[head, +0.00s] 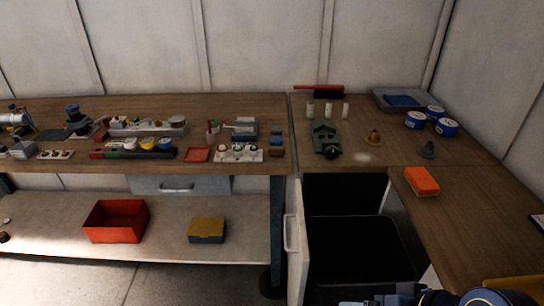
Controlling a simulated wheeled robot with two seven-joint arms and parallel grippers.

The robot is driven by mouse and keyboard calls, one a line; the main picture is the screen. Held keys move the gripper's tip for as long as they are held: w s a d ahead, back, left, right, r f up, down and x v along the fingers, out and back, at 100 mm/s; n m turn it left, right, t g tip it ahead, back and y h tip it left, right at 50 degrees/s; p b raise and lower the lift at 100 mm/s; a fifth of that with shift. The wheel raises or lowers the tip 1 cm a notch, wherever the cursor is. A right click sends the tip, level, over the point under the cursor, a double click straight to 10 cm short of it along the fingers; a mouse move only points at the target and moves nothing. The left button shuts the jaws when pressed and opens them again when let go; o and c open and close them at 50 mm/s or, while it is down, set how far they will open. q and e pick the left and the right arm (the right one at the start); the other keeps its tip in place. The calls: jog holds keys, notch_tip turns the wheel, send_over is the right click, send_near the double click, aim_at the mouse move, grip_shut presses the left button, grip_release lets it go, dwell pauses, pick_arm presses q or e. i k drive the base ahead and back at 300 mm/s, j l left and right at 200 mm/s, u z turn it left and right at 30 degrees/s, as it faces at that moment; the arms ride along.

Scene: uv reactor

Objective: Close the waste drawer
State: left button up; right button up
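The waste drawer stands open below the corner of the worktops. Its pale front panel (299,250) with a light handle (290,234) is at the left, apart from the right-hand counter. Behind the panel is a dark, deep bin (352,240); its bottom is too dark to make out. Parts of my own arm, blue and black, show along the bottom edge at the right and cover the near part of the drawer area. Neither gripper's fingers can be seen, and nothing visible touches the handle.
The right counter (480,220) carries an orange block (421,181) near its inner edge and several blue-and-white tins behind. The left bench (60,115) holds small containers and tools. A red bin (115,222) and a yellow-topped box (206,230) sit on its lower shelf. Floor shows at lower left.

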aim_at(371, 250)
jog(key=j+z, duration=0.2)
jog(key=z, duration=0.15)
jog(key=j+z, duration=0.2)
jog(key=z, duration=0.15)
jog(key=i+l, duration=0.3)
jog(key=l, duration=0.25)
